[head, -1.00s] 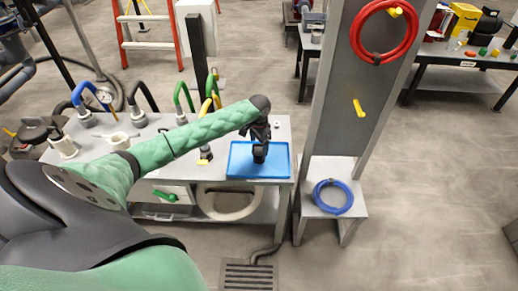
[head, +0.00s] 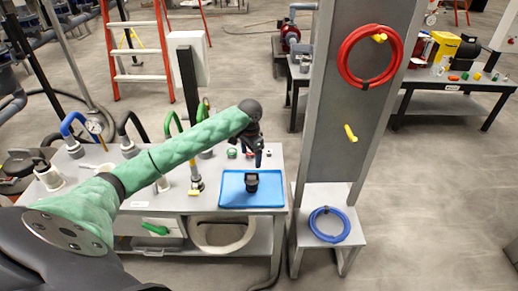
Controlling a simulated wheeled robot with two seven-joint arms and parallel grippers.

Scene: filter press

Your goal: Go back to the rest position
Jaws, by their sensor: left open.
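My left gripper (head: 258,161) hangs from the green-sleeved left arm (head: 190,140), pointing down above the blue tray (head: 235,201). It is open and small in the view. A small black part (head: 252,184) stands in the tray just below the fingers, with a narrow gap between them. My right gripper is out of view.
The tray lies on the right end of a grey bench (head: 150,208) with several coloured hose handles. To its right stands a grey panel with a red hose coil (head: 347,66), a yellow peg (head: 350,132) and a blue hose coil (head: 322,231).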

